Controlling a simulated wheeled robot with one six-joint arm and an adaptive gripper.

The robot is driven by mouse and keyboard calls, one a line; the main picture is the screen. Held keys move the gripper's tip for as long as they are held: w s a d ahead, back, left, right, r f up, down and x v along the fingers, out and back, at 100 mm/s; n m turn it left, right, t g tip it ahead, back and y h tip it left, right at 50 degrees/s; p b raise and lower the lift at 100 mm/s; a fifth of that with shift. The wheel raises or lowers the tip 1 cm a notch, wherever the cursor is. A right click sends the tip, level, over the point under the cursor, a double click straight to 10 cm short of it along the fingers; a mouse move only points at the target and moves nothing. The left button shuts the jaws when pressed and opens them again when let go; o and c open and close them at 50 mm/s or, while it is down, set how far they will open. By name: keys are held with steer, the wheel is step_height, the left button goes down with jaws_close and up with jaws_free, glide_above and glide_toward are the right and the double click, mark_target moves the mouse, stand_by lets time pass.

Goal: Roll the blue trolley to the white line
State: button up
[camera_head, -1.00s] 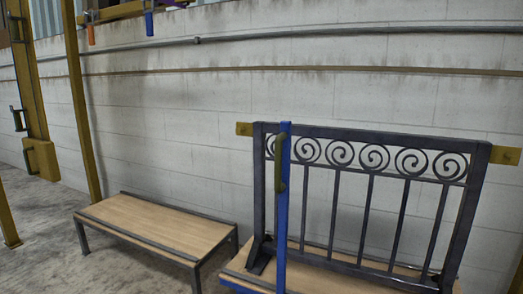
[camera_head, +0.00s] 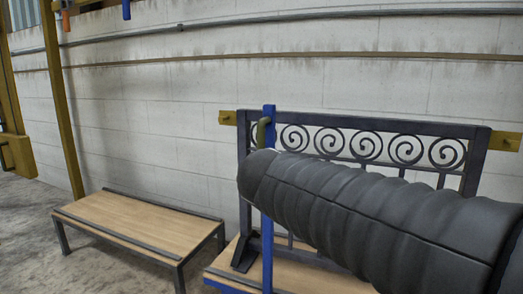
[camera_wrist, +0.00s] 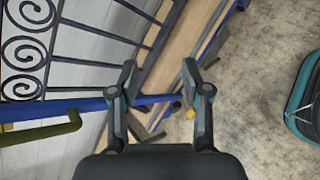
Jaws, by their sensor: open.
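The blue trolley has a wooden deck with a blue edge (camera_head: 235,287) and a blue upright post (camera_head: 267,240). An olive handle (camera_head: 262,131) is fixed near the top of the post. A dark scroll gate (camera_head: 360,130) stands upright on the deck, its lower right part hidden by my arm. In the wrist view the post (camera_wrist: 80,107) and handle (camera_wrist: 45,133) lie left of my gripper (camera_wrist: 160,78). My gripper is open, with nothing held between its fingers. No white line shows in any view.
A low wooden bench (camera_head: 140,222) with dark metal legs stands left of the trolley, a gap between them. A block wall (camera_head: 160,130) runs behind both. A yellow post (camera_head: 62,110) stands at the left. Bare concrete floor (camera_head: 30,240) shows at the lower left.

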steer(key=w+a+r+n+t+h+b, duration=0.1)
steer(key=w+a+r+n+t, duration=0.25)
steer(key=w+a+n, duration=0.4)
steer(key=n+t+h+b, duration=0.1)
steer(key=n+t+b, duration=0.1)
steer(key=n+t, duration=0.2)
glide_toward(258, 141)
steer(key=shift+m, duration=0.25)
steer(key=x, duration=1.1)
steer(key=shift+d+b, duration=0.1)
steer(key=shift+b, duration=0.25)
jaws_close()
